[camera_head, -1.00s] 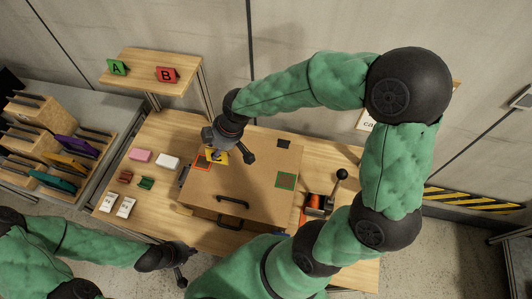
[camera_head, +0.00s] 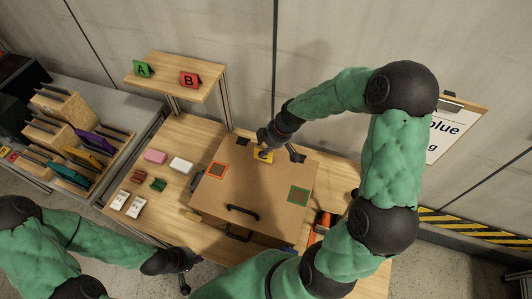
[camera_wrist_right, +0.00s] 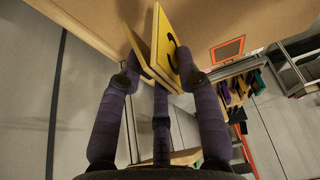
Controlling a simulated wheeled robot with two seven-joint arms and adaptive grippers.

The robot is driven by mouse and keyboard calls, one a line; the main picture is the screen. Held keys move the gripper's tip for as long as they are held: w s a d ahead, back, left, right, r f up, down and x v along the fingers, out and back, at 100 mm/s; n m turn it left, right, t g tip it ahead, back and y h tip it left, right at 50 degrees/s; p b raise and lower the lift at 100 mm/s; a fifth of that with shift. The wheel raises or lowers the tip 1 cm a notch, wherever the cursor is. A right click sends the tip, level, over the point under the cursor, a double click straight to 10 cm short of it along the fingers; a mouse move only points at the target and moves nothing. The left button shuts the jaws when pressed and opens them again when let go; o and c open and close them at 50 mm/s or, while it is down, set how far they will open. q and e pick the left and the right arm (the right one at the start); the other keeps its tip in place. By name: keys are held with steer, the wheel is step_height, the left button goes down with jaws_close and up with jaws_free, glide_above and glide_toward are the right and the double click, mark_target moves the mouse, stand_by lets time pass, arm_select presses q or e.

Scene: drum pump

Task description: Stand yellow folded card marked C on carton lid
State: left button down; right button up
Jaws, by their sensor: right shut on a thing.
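The yellow folded card (camera_head: 263,155) is between the fingers of my right gripper (camera_head: 279,154), over the back middle of the brown carton lid (camera_head: 250,185). In the right wrist view the yellow card (camera_wrist_right: 190,45) shows a dark curved mark, and the right gripper (camera_wrist_right: 160,78) has fingers on both sides of it. The lid surface (camera_wrist_right: 215,15) is close to the card's far edge; I cannot tell if they touch. My left gripper (camera_head: 183,277) is near the table's front edge, away from the card; its jaw opening is unclear.
The lid has an orange-framed square (camera_head: 217,170), a green-framed square (camera_head: 299,194) and a black handle (camera_head: 242,212). Green card A (camera_head: 142,69) and red card B (camera_head: 189,80) stand on a raised shelf (camera_head: 170,65).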

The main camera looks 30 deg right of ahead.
steer(key=shift+d+f, duration=0.2)
steer(key=shift+f, duration=1.6)
steer(key=shift+f, duration=0.15)
steer(key=o, duration=0.9)
steer(key=shift+o, duration=0.2)
steer(key=shift+r, duration=0.25)
steer(key=v, duration=1.1)
steer(key=shift+r, duration=0.4)
